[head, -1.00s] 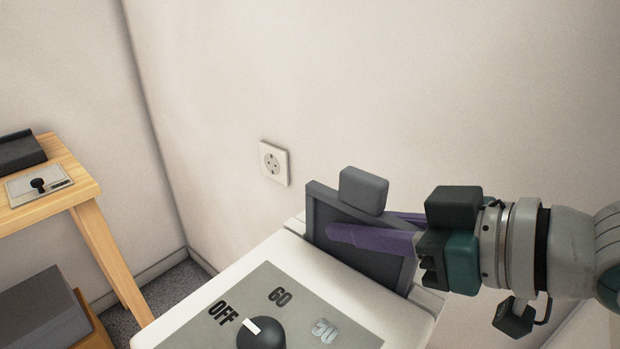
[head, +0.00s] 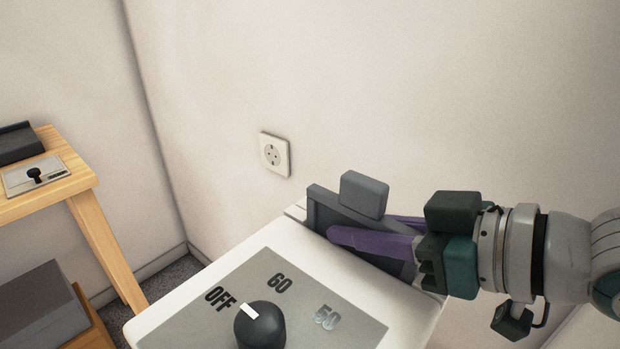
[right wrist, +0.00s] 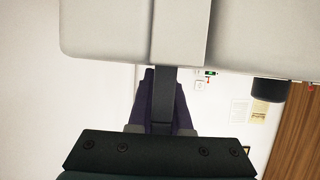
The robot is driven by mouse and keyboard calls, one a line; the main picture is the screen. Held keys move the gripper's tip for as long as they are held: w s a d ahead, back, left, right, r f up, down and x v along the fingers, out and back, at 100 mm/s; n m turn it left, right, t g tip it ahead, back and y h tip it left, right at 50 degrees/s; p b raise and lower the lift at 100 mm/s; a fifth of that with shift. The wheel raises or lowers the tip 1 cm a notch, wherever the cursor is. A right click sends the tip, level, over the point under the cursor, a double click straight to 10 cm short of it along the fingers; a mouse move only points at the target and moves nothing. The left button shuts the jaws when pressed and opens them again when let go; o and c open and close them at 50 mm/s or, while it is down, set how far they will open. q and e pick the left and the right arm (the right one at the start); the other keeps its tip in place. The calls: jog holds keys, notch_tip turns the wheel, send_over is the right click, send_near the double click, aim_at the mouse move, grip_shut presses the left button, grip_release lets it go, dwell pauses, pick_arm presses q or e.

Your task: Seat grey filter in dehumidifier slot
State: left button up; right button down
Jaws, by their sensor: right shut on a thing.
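The grey filter (head: 318,206) is a flat upright frame with a block-shaped tab (head: 364,194) on its top edge. It stands in the slot at the back of the white dehumidifier (head: 283,243), with its lower part hidden below the housing top. My right gripper (head: 376,228) comes from the right, its purple fingers shut on the filter, one on each face. In the right wrist view the filter (right wrist: 163,98) shows edge-on between the fingers, running to the dehumidifier (right wrist: 105,32). How deep it sits is hidden. My left gripper is not in view.
A black dial (head: 260,326) on the dehumidifier's grey panel points to OFF. A wall socket (head: 274,154) is on the wall behind. A wooden table (head: 75,178) and a grey box (head: 42,300) stand at the left.

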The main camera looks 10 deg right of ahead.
aim_at(419, 234)
jog(key=shift+f, duration=0.2)
jog(key=c, duration=0.8)
grip_release()
jog(key=shift+o, duration=0.2)
jog(key=shift+s+d, duration=0.1)
jog(key=shift+s+d+r, duration=0.15)
jog(key=shift+s+r, duration=0.05)
jog(key=shift+s, duration=0.05)
jog(key=p+v, duration=0.2)
jog(key=v, duration=0.3)
jog(key=shift+s+d, duration=0.1)
jog(key=shift+d, duration=0.1)
jog(key=shift+s+d+r, duration=0.35)
jog(key=shift+s+d, duration=0.05)
jog(key=shift+s, duration=0.05)
